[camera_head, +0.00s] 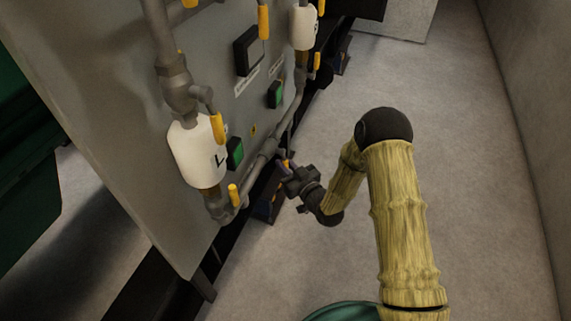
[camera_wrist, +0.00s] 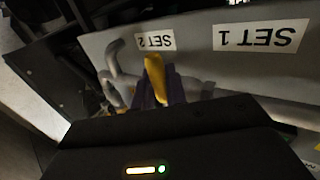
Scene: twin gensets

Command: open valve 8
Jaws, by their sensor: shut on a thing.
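My gripper (camera_head: 287,164) is low beside the grey panel, at the lower pipe run. In the wrist view its purple fingers are shut on a yellow valve handle (camera_wrist: 155,76), which stands up between them. In the head view the handle at the fingertips is mostly hidden by my gripper and too small to make out. I see no number 8, so I cannot tell by label which valve this is.
The grey panel (camera_head: 110,120) carries pipes, white filter bowls (camera_head: 194,150) and other yellow handles (camera_head: 217,128). Labels SET 1 (camera_wrist: 255,38) and SET 2 (camera_wrist: 155,41) show upside down in the wrist view. Floor to the right is clear up to a wall (camera_head: 525,80).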

